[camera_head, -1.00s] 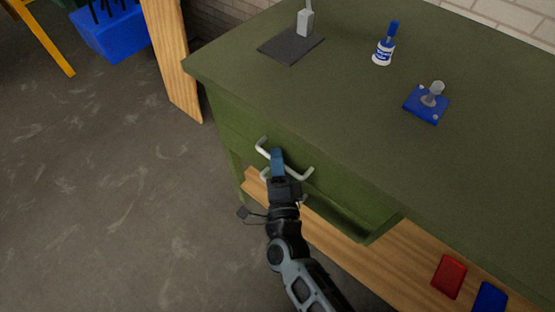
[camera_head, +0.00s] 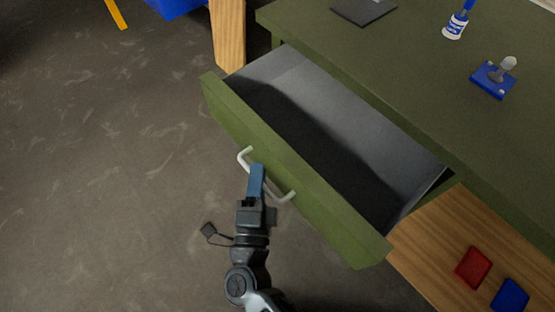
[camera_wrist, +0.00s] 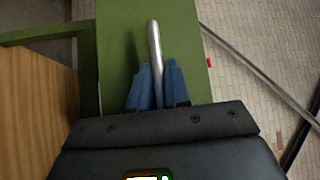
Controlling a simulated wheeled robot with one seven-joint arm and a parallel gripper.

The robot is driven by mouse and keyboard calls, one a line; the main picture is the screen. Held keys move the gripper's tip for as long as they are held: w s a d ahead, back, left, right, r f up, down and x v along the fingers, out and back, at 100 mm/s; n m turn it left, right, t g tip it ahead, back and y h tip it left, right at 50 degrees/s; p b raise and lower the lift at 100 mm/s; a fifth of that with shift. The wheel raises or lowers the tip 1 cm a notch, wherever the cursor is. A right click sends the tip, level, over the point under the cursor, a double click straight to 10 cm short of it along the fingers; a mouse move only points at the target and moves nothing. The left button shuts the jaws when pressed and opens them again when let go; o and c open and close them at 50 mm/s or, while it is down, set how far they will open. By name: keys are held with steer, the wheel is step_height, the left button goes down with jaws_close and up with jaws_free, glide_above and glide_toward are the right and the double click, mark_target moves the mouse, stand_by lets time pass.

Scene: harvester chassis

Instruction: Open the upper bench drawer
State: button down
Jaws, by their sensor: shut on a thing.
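The upper bench drawer (camera_head: 310,190) stands pulled well out from the green bench (camera_head: 420,75). Its grey inside shows and looks empty. Its green front carries a pale metal bar handle (camera_head: 285,196), which also shows in the wrist view (camera_wrist: 154,45). My gripper (camera_head: 256,178) is shut on the handle near its middle. In the wrist view its blue fingers (camera_wrist: 158,85) stand on either side of the bar. The part of the handle between the fingers is partly hidden.
A white-and-blue bottle (camera_head: 455,25), a blue block with a grey knob (camera_head: 493,79) and a dark plate (camera_head: 364,11) are on the bench top. A red box (camera_head: 473,268) and a blue box (camera_head: 510,295) lie on the wooden lower shelf (camera_head: 430,260).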

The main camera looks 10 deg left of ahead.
steer(key=shift+s+a+f, duration=0.1)
steer(key=shift+s+a, duration=0.5)
steer(key=shift+s, duration=0.25)
steer(key=c, duration=1.2)
jaws_free()
steer(key=s+d+b, duration=0.1)
steer(key=s, duration=0.6)
steer(key=shift+s+f, duration=0.3)
steer(key=shift+f, duration=0.15)
